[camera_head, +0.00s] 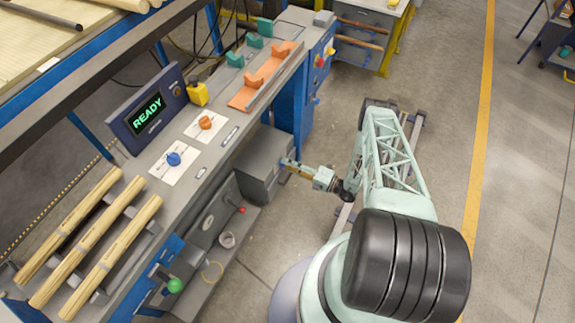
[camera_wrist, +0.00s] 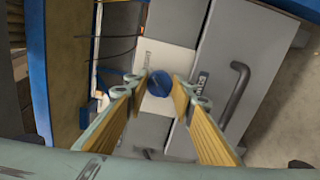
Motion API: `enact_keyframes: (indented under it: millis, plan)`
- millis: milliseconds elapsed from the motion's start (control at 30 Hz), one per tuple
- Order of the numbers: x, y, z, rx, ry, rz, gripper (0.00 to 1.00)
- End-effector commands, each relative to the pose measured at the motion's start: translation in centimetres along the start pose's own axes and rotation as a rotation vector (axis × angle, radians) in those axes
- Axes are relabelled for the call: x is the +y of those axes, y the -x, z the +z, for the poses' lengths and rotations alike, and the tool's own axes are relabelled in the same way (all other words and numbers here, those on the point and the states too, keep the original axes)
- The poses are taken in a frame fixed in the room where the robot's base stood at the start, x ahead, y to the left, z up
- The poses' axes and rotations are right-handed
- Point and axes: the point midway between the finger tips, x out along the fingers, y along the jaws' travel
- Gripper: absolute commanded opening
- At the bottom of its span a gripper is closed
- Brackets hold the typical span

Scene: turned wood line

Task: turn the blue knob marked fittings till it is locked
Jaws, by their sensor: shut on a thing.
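In the wrist view a round blue knob (camera_wrist: 159,83) sits between the fingertips of my gripper (camera_wrist: 160,92), in front of a pale plate. The fingers are close on both sides of it, and my gripper is shut on it. In the head view my gripper (camera_head: 288,163) reaches left to the side of a grey cabinet (camera_head: 262,160) under the bench. The knob there is mostly hidden by the fingers.
A dark handle (camera_wrist: 233,92) stands out close right of the knob. On the bench are another blue knob (camera_head: 174,159), an orange knob (camera_head: 206,122) and a screen (camera_head: 148,110) reading READY. The floor right of my arm is mostly clear.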

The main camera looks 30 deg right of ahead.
Motion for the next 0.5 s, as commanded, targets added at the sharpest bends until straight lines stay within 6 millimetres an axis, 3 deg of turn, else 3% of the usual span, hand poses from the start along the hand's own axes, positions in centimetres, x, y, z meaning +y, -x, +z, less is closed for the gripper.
enact_keyframes:
  millis: [200, 233, 300, 367, 500]
  plan:
    - [0.00, 0.01, -0.02, 0.000, 0.000, 0.000, 0.13]
    - [0.00, 0.01, -0.02, 0.000, 0.000, 0.000, 0.26]
    - [0.00, 0.01, -0.02, 0.000, 0.000, 0.000, 0.32]
    - [0.00, 0.01, -0.02, 0.000, 0.001, 0.000, 0.37]
    - [0.00, 0.00, -0.01, 0.000, 0.001, 0.000, 0.37]
